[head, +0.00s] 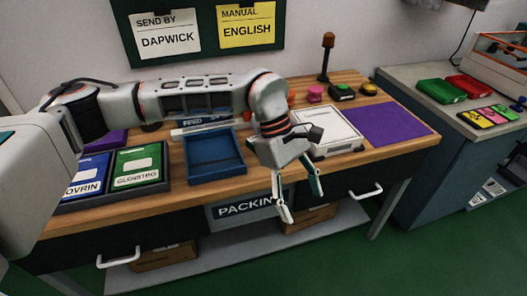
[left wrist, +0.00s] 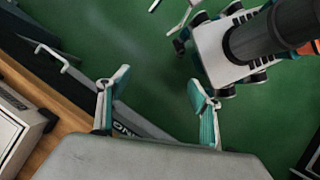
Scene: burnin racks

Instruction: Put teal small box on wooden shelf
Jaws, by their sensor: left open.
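I cannot identify a wooden shelf for sure. My left gripper (head: 300,197) is open and empty, pointing down in front of the table edge. In the left wrist view its fingers (left wrist: 158,98) are spread above the green floor. A white and black part of my body shows at the upper right there; its gripper state is unclear.
The wooden table holds a blue tray (head: 229,166), a blue labelled box (head: 88,176), a white case (head: 328,136) and a purple mat (head: 388,124). A red box (head: 468,86) lies on the counter. Drawer handles (head: 366,191) stick out in front.

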